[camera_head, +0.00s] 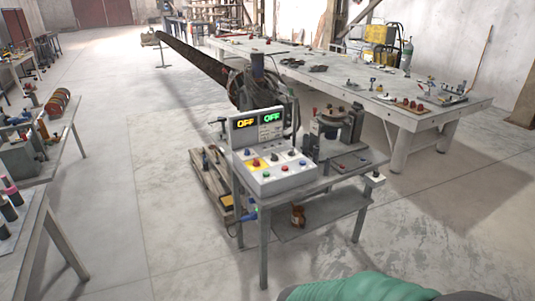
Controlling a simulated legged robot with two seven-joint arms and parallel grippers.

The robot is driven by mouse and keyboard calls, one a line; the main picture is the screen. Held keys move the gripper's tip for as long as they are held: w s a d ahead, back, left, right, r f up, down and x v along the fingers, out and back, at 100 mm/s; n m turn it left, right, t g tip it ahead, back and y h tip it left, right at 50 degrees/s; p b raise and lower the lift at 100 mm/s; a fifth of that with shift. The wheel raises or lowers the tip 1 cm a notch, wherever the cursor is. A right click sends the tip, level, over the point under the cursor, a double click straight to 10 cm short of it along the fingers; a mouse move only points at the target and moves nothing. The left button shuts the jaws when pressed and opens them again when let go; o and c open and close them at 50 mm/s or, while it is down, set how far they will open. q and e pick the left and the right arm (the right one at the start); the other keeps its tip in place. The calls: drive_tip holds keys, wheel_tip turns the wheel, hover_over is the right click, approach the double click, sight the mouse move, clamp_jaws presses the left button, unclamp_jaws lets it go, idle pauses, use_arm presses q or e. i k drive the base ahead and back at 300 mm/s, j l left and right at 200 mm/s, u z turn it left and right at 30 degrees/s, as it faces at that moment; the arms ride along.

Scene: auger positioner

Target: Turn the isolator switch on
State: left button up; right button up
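A grey control box (282,177) stands on a small metal table in the middle of the view. I cannot tell which control is the isolator switch; the parts are too small to read. Neither of my grippers is in view. A teal part at the bottom edge appears to be mine.
The small metal table (325,182) also bears a clamp-like device (335,124). A long auger (195,60) runs behind the box. A big white workbench (440,116) stands behind right, and other benches stand at left. The floor (150,225) in front and left is clear.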

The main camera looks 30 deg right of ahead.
sight(256, 163)
drive_tip(key=i+l, duration=0.25)
drive_tip(key=i, duration=0.3)
drive_tip(key=i+l, duration=0.2)
drive_tip(key=i, duration=0.3)
drive_tip(key=i+l+z, duration=0.1)
drive_tip(key=i+l, duration=0.15)
drive_tip(key=i, duration=0.3)
